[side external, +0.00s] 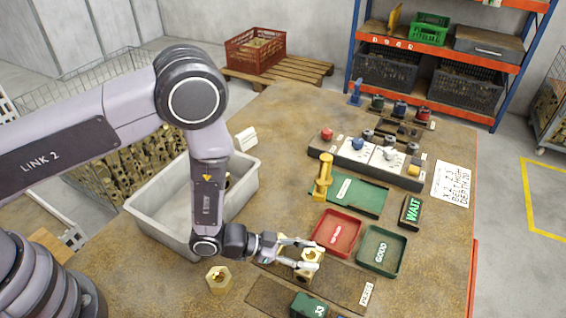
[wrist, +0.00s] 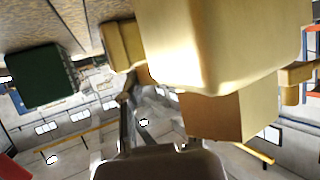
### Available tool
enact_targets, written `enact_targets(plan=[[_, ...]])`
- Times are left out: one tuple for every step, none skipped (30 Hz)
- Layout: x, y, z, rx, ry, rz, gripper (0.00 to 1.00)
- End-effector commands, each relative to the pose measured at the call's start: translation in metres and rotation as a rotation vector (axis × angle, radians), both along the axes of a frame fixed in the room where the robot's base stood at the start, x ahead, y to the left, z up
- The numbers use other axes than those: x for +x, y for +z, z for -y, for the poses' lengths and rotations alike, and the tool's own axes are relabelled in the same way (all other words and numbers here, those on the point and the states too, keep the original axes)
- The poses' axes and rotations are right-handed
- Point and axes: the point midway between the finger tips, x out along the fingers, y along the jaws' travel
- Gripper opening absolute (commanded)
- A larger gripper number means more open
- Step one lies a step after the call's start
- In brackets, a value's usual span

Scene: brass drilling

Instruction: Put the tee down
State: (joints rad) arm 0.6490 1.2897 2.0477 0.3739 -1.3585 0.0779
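The brass tee (side external: 311,257) is at the fingertips of my gripper (side external: 298,254), over the dark strip labelled "INSPECT"-like lettering too small to read surely (side external: 345,290). The gripper lies nearly level, and its fingers sit on either side of the tee, shut on it. In the wrist view the tee (wrist: 220,45) is large and close, hiding much of the fingers. I cannot tell whether the tee touches the strip. Another brass fitting (side external: 219,279) stands on the table, left of the gripper.
A red tray (side external: 325,248) and a green "GOOD" tray (side external: 372,262) lie just beyond the gripper. A green block (side external: 308,306) stands in front. A grey bin (side external: 165,222) is at left. A yellow-handled fixture (side external: 323,180) and a control panel (side external: 375,160) stand farther back.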

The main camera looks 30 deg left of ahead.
Motion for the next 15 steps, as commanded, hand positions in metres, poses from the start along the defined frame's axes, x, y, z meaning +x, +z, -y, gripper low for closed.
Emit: enact_targets(plan=[[0.0, 0.0001, 0.0, 0.0, 0.0, 0.0, 0.46], [0.0, 0.0001, 0.0, 0.0, 0.0, 0.0, 0.5], [0.0, 0.0002, 0.0, 0.0, 0.0, 0.0, 0.55], [0.0, 0.0002, 0.0, 0.0, 0.0, 0.0, 0.59], [0.0, 0.0002, 0.0, 0.0, 0.0, 0.0, 0.63], [-0.0001, 0.0003, -0.0001, 0.0, 0.0, 0.0, 0.63], [-0.0001, 0.0003, -0.0001, 0.0, 0.0, 0.0, 0.63], [0.0, 0.0004, -0.0001, 0.0, 0.0, 0.0, 0.63], [0.0, 0.0004, -0.0001, 0.0, 0.0, 0.0, 0.63], [0.0, 0.0004, -0.0001, 0.0, 0.0, 0.0, 0.63], [0.0, 0.0004, -0.0001, 0.0, 0.0, 0.0, 0.63], [0.0, 0.0004, -0.0001, 0.0, 0.0, 0.0, 0.63], [0.0, 0.0007, 0.0, 0.0, 0.0, 0.0, 0.63], [0.0, 0.0015, 0.0, 0.0, 0.0, 0.0, 0.63], [0.0, 0.0038, 0.0, 0.0, 0.0, 0.0, 0.63]])
